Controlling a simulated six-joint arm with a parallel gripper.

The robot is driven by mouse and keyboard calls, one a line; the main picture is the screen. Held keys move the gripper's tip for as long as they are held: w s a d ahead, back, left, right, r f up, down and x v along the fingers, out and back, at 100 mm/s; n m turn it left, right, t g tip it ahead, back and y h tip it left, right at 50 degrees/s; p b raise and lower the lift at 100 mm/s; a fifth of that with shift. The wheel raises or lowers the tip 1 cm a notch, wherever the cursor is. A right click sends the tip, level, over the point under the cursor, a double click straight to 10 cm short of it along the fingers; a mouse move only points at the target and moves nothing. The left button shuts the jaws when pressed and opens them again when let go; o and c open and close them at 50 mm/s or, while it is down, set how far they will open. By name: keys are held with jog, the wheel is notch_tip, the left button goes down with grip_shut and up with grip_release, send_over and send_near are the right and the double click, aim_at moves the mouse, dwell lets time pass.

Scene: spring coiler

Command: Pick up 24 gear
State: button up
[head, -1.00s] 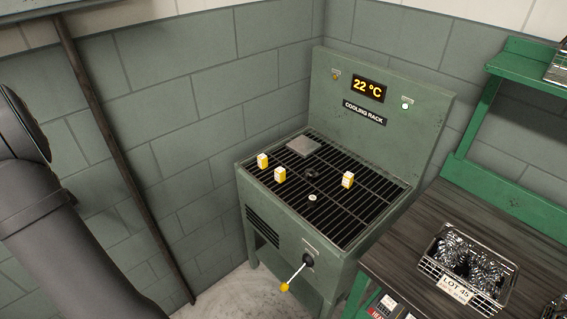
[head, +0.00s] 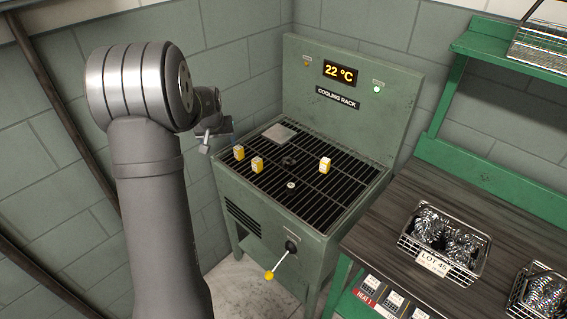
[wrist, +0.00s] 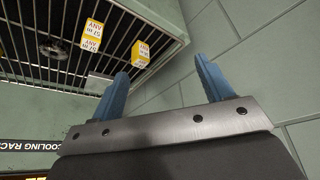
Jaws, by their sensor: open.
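No gear marked 24 can be made out. On the cooling rack's grille are a small pale ring-like part (head: 291,185) and a dark round part (head: 289,161); a dark round part also shows in the wrist view (wrist: 52,47). I cannot tell whether either is a gear. Yellow-and-white labelled blocks stand near them: one at the left (head: 238,152), one beside it (head: 257,164), one at the right (head: 325,164). My gripper (head: 226,142) is left of the rack, apart from it. In the wrist view its blue fingers (wrist: 161,68) are spread with nothing between them.
The cooling rack (head: 349,197) has a grey square plate (head: 279,133) at its back left and a lever (head: 281,262) in front. Its raised back panel reads 22 °C. Wall lies behind my gripper. A bench (head: 390,228) at right carries wire baskets of coiled springs (head: 443,240).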

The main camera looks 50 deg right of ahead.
jog(key=s+d+r+m+g+h, duration=0.1)
jog(key=s+d+r+m, duration=0.25)
jog(key=s+d, duration=1.15)
send_near(288, 159)
jog(key=shift+s+d+f+m, duration=0.15)
jog(key=shift+f+m, duration=0.1)
jog(key=shift+f, duration=0.2)
jog(key=shift+w+d+f+m, duration=0.1)
jog(key=shift+d+f+m, duration=0.1)
jog(key=shift+f, duration=0.2)
jog(key=shift+a+x, duration=0.2)
jog(key=shift+x, duration=1.25)
jog(key=shift+a+x, duration=0.2)
jog(key=shift+x, duration=1.25)
jog(key=shift+s+f, duration=0.1)
jog(key=shift+f, duration=0.05)
jog(key=c, duration=1)
jog(key=shift+c, duration=1.1)
